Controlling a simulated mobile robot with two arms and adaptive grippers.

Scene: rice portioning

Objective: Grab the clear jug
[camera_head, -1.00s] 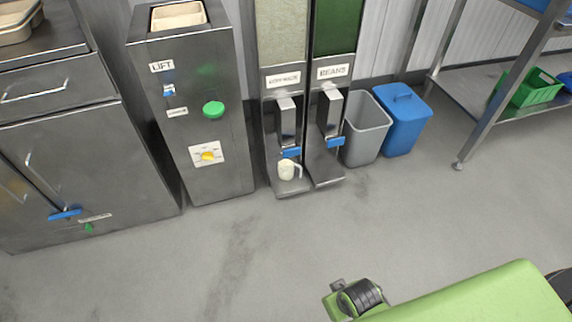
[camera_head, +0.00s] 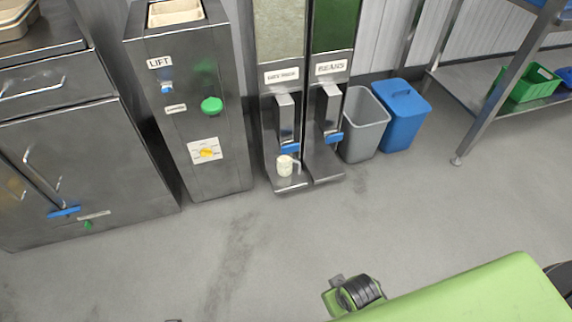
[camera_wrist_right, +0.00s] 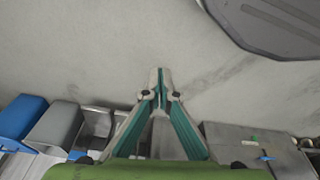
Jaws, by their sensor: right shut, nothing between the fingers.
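The jug (camera_head: 285,166) is small and pale, with a handle on its right side. It stands upright on the foot of the left dispenser, below its spout, in the head view. I cannot make out the jug in the right wrist view. My right gripper (camera_wrist_right: 160,76) shows in the right wrist view with its fingertips together and nothing between them. It is apart from the jug, over open floor. My left gripper does not show.
The bean dispenser (camera_head: 334,108) stands right of the jug's dispenser. The lift cabinet (camera_head: 186,122) is to the left. A grey bin (camera_head: 364,126) and a blue bin (camera_head: 403,118) stand on the right. The floor (camera_head: 250,240) in front is clear.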

